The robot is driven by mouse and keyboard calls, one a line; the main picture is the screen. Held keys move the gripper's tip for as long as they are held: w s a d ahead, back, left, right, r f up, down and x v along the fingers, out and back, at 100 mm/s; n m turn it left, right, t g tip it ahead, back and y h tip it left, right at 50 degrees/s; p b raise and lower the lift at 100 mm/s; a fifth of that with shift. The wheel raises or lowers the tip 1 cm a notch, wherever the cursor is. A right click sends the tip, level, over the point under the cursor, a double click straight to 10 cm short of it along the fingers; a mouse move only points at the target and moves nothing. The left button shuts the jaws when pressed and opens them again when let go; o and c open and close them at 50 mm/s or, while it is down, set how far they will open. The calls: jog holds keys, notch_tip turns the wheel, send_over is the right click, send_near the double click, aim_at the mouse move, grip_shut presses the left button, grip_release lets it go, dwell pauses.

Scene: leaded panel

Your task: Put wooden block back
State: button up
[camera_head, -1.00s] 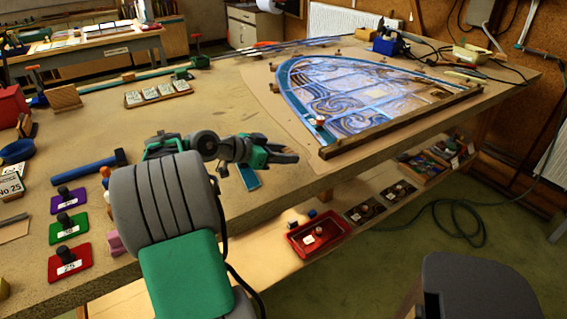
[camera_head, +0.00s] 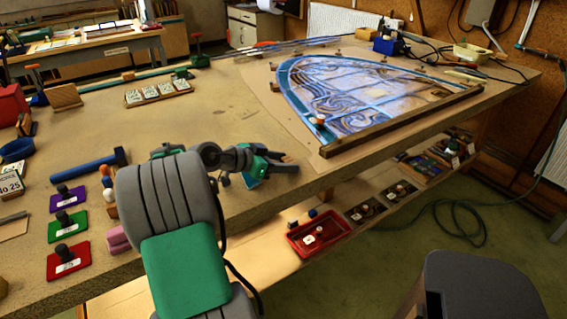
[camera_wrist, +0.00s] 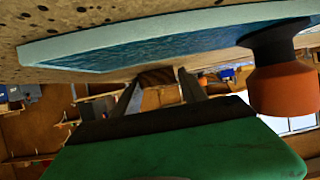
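My gripper (camera_head: 289,166) hangs low over the table's front part, left of the leaded panel (camera_head: 355,95). In the wrist view its two dark fingers (camera_wrist: 160,84) stand apart, with a small brown wooden piece (camera_wrist: 158,77) between their tips. I cannot tell whether they grip it or it stands beyond them. A larger slanted wooden block (camera_head: 64,96) sits at the table's left. Several small wooden blocks (camera_head: 275,67) stand round the panel's edge.
A blue slab with a pale teal edge (camera_wrist: 150,45) and an orange-topped knob (camera_wrist: 283,88) are close in the wrist view. A wooden batten (camera_head: 400,122) lines the panel's front. A blue-handled hammer (camera_head: 85,168) and coloured plates with knobs (camera_head: 68,260) lie left.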

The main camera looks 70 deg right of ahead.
jog(key=shift+o, duration=0.4)
jog(key=shift+s+a+f, duration=0.15)
jog(key=shift+a+f, duration=0.1)
jog(key=shift+f, duration=0.4)
jog(key=shift+r+p, duration=0.4)
jog(key=shift+r, duration=0.05)
jog(key=v, duration=1.2)
jog(key=shift+d+r, duration=0.15)
jog(key=shift+r, duration=0.3)
